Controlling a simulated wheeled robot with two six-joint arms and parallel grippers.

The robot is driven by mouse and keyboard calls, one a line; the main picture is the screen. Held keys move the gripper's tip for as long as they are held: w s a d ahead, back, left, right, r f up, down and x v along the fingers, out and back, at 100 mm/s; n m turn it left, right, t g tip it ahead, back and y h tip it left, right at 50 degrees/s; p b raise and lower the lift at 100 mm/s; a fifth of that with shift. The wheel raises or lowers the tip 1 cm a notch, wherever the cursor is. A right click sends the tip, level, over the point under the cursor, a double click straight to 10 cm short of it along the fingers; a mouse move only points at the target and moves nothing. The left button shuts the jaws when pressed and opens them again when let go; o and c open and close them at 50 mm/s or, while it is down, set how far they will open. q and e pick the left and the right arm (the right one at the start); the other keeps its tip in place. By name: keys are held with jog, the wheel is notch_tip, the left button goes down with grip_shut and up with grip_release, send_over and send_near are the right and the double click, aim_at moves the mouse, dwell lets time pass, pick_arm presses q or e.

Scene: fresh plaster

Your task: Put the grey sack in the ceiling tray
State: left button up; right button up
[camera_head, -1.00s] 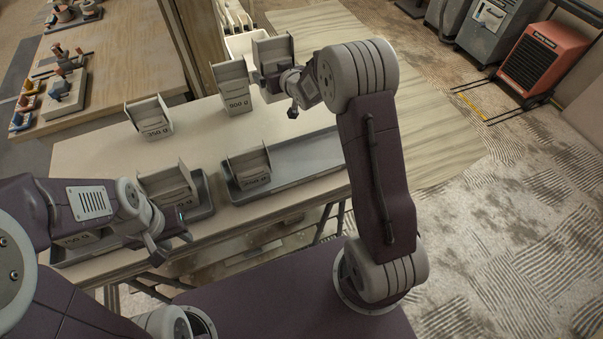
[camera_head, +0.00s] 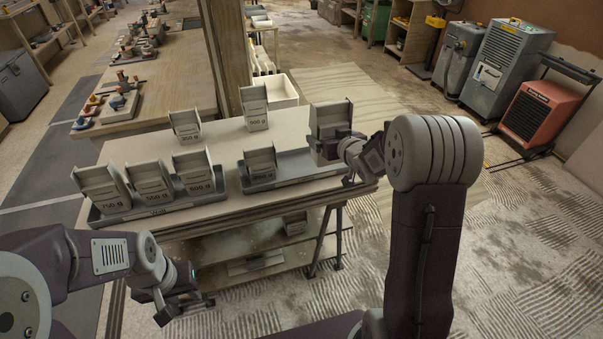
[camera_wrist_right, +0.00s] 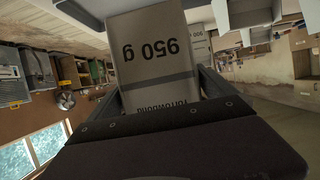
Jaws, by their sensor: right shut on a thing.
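My right gripper (camera_head: 338,147) is shut on a grey sack (camera_head: 329,117), upright at the right end of the right-hand tray (camera_head: 295,171). I cannot tell whether the sack touches the tray. In the right wrist view this sack (camera_wrist_right: 158,58) reads 950 g, upside down, between the fingers. Another grey sack (camera_head: 261,164) stands in the right-hand tray. The left-hand tray (camera_head: 160,209) holds three grey sacks in a row. The tray labels are too small to read. My left gripper (camera_head: 183,294) looks open and empty, low in front of the table.
A 900 g sack (camera_head: 254,108) and a 350 g sack (camera_head: 185,126) stand on the table (camera_head: 222,141) behind the trays. A white bin (camera_head: 281,90) and a wooden post (camera_head: 225,55) are behind them. The floor to the right is open, with a red machine (camera_head: 537,115) further off.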

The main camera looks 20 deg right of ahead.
jog(key=shift+w+d+f, duration=0.1)
jog(key=shift+w+d, duration=0.05)
jog(key=shift+w, duration=0.2)
jog(key=w+a+f, duration=0.2)
jog(key=w+f, duration=0.1)
jog(key=w+a+f+b, duration=0.1)
jog(key=w+a+f, duration=0.1)
jog(key=w+f, duration=0.1)
jog(key=w+a+f, duration=0.2)
jog(key=w+f, duration=0.1)
jog(key=f, duration=0.1)
jog(key=shift+w+a+f+b, duration=0.15)
jog(key=shift+a+b, duration=0.15)
jog(key=shift+w+f, duration=0.1)
jog(key=shift+f, duration=0.15)
